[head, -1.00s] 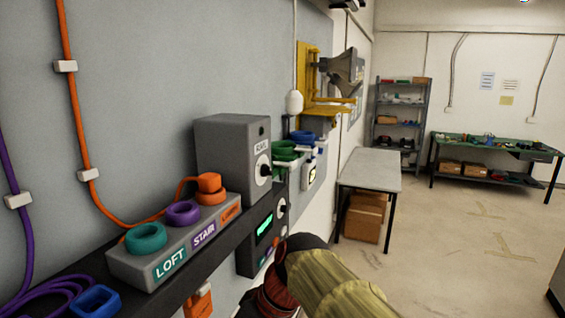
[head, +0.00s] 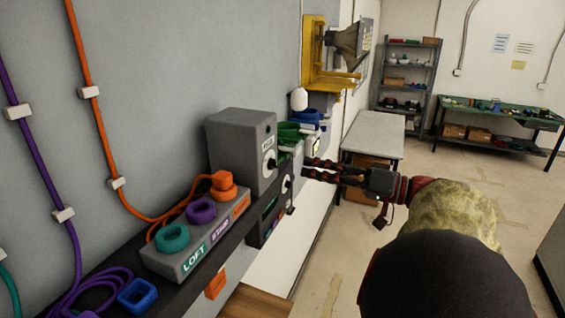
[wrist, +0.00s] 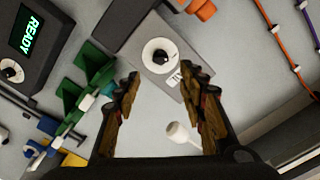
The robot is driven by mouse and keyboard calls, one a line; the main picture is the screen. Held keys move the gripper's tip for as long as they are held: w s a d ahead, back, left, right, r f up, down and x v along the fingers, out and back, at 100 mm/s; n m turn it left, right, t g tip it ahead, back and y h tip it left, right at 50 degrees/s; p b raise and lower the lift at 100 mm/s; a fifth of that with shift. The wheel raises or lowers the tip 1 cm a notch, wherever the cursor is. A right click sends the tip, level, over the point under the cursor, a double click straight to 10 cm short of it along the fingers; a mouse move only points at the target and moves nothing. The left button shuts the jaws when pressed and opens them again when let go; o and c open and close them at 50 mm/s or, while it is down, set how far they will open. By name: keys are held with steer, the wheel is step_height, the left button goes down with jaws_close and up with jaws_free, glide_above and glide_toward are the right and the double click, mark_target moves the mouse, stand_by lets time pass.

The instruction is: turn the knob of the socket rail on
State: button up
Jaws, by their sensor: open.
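A grey box (head: 238,150) with a label that seems to read RAIL stands on the dark shelf against the wall. Its black knob (head: 270,163) sits on a white round dial on the front face. The wrist view shows the knob (wrist: 160,57) and dial just beyond the fingertips, with the label below. My gripper (head: 306,169) is open and empty, a little right of the box, pointing at the wall side. In the wrist view its fingers (wrist: 164,77) stand apart with the box face between and beyond them. The knob is not touched.
A socket strip (head: 185,262) with teal, purple and orange rings stands on the shelf (head: 120,290), left of the box. A second device with a knob (head: 286,184) and a READY screen (wrist: 27,30) hangs below. Green holders (head: 288,135) are behind. A grey table (head: 375,135) stands farther back.

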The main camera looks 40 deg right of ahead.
mark_target(278, 165)
steer(key=p+x, duration=0.1)
steer(key=x, duration=0.6)
steer(key=shift+w+a+p, duration=0.2)
steer(key=shift+w+p, duration=0.15)
steer(key=c, duration=0.3)
jaws_close()
